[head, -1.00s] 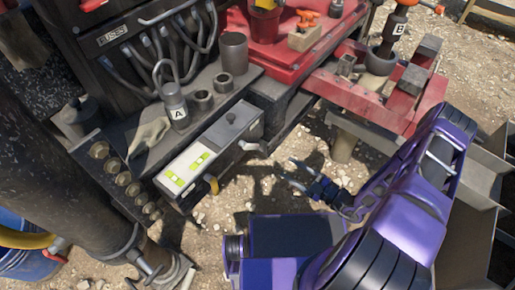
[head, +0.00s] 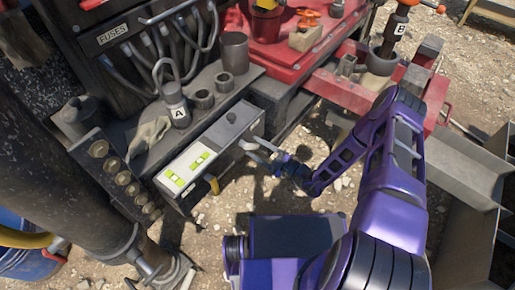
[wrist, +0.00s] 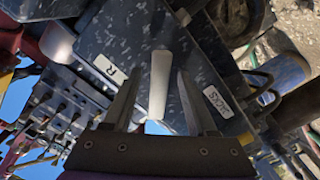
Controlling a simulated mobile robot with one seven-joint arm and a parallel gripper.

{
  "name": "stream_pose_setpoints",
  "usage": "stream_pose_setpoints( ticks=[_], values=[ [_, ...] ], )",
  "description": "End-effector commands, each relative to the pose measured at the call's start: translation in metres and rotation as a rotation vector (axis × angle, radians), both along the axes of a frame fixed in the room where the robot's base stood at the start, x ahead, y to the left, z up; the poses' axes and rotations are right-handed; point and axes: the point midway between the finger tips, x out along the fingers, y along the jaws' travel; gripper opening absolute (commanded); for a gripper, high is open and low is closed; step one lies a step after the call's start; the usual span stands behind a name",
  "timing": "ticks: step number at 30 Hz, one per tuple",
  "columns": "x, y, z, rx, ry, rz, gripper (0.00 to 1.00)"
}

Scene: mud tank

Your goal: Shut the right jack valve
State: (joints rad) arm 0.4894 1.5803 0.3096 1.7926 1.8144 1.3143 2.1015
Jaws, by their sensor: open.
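The jack control box (head: 226,135) stands at the left-centre of the head view. In the wrist view its dark speckled face (wrist: 210,55) carries an "R" label (wrist: 110,68) and a "JACKS" label (wrist: 217,101). A pale grey flat valve lever (wrist: 159,85) beside the "R" label lies lengthwise between my fingers in the picture. My gripper (wrist: 159,72) is open, with a finger on each side of the lever and visible gaps. In the head view my gripper (head: 264,153) is at the box's right end. There the lever is hard to separate from the fingers.
A grey bottle marked A (head: 177,108) and metal cups stand on the ledge behind. A red frame (head: 350,90) lies to the right. Gravel ground (head: 215,225) is open below the box.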

Motion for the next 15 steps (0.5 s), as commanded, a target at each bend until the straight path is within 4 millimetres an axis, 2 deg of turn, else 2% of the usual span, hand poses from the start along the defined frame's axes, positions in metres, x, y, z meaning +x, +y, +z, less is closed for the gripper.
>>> stream_pose_setpoints(
  ticks=[3,12,13,15],
  values=[
    [-0.0001,-0.0002,0.0,0.0,0.0,0.0,0.57],
    [-0.0003,-0.0005,-0.0001,0.0,0.0,0.0,0.04],
    [-0.0004,-0.0005,0.0,0.0,0.0,0.0,0.0],
    [-0.0004,-0.0005,0.0,0.0,0.0,0.0,0.0]
  ],
)
